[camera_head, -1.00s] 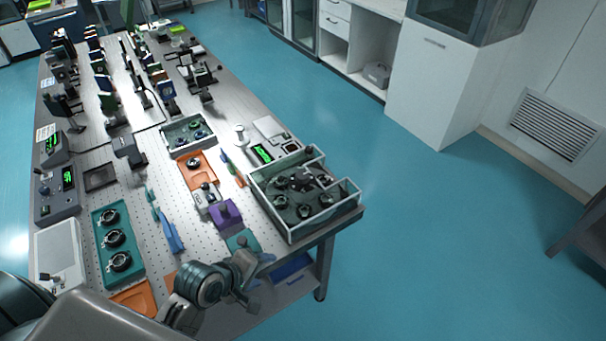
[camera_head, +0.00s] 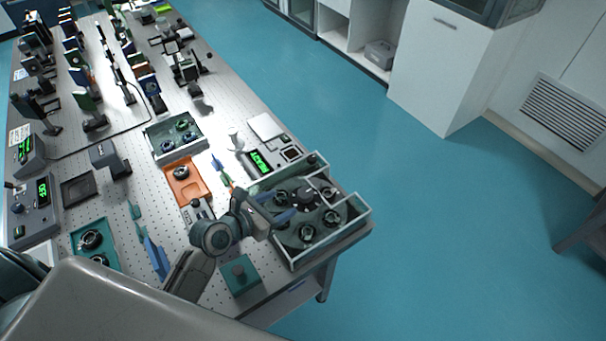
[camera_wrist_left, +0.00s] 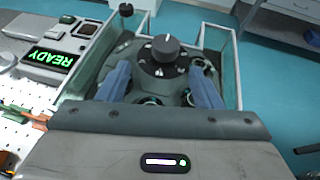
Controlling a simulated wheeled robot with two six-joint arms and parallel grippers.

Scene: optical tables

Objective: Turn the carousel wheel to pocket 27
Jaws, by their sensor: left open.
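The carousel wheel (camera_head: 326,194) is a dark green-grey disc with ring-shaped pockets, inside a light-rimmed open tray at the table's near right corner. A dark centre knob (camera_wrist_left: 165,48) with a light mark on its rim shows in the left wrist view. My left gripper (camera_head: 284,206) is over the left side of the wheel. Pocket numbers are not readable. My right gripper is out of view.
A display reading READY (camera_wrist_left: 50,59) stands left of the tray. An orange tray (camera_head: 186,183), a grey bin with mounted rings (camera_head: 174,137) and a teal block (camera_head: 240,275) are nearby on the perforated table. Open floor lies right of the table.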

